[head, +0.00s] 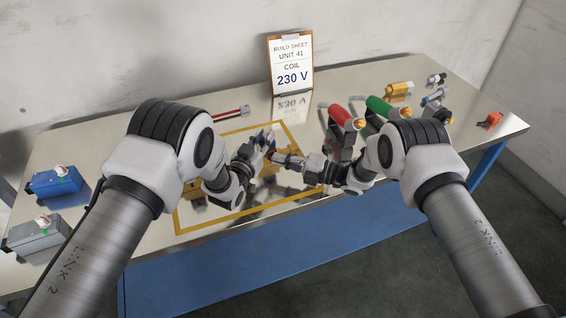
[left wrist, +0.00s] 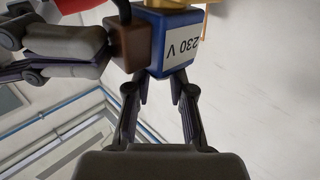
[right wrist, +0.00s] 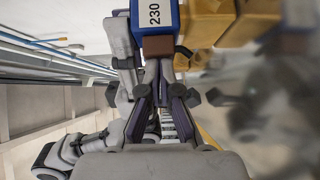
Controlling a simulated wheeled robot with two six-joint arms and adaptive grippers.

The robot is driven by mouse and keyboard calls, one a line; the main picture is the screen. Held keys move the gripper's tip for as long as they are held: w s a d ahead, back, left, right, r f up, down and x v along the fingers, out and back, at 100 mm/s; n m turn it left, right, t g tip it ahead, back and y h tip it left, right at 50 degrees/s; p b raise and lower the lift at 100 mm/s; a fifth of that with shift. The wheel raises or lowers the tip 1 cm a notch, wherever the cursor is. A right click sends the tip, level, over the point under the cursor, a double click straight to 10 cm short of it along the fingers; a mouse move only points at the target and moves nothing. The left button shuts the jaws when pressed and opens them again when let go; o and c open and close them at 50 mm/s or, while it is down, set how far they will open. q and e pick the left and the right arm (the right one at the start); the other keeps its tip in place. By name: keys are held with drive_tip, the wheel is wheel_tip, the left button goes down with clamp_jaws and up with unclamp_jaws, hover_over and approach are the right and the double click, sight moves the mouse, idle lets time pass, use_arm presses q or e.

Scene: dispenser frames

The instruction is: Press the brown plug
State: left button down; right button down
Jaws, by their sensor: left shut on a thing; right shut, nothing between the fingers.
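The brown plug (left wrist: 127,48) sits against the side of the blue coil (left wrist: 172,42), which has a 230 V label. A black lead rises from the plug in the left wrist view. My left gripper (head: 264,140) is shut on the blue coil; its fingertips (left wrist: 160,82) meet the coil's lower part in that view. My right gripper (head: 284,160) is shut and empty, its closed tips (right wrist: 161,68) right at the brown plug (right wrist: 157,46). I cannot tell whether they press on it. In the head view, the grippers largely hide the plug and coil.
A yellow body (right wrist: 212,20) is beside the coil. A yellow-taped square (head: 182,222) surrounds the work area. Blue (head: 56,182) and grey (head: 45,236) boxes are at the left. A build sheet (head: 291,63) stands behind.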

use_arm(q)
drive_tip(key=shift+s+d, duration=0.15)
drive_tip(key=shift+d, duration=0.1)
drive_tip(key=shift+f, duration=0.1)
use_arm(e)
drive_tip(key=shift+s+d, duration=0.1)
drive_tip(key=shift+s, duration=0.25)
drive_tip(key=s, duration=0.1)
drive_tip(key=s+d, duration=0.1)
drive_tip(key=s, duration=0.1)
drive_tip(key=shift+d, duration=0.1)
use_arm(q)
drive_tip(key=shift+a, duration=0.1)
use_arm(e)
drive_tip(key=v, duration=1)
use_arm(q)
drive_tip(key=c, duration=0.9)
unclamp_jaws()
drive_tip(key=shift+c, duration=0.2)
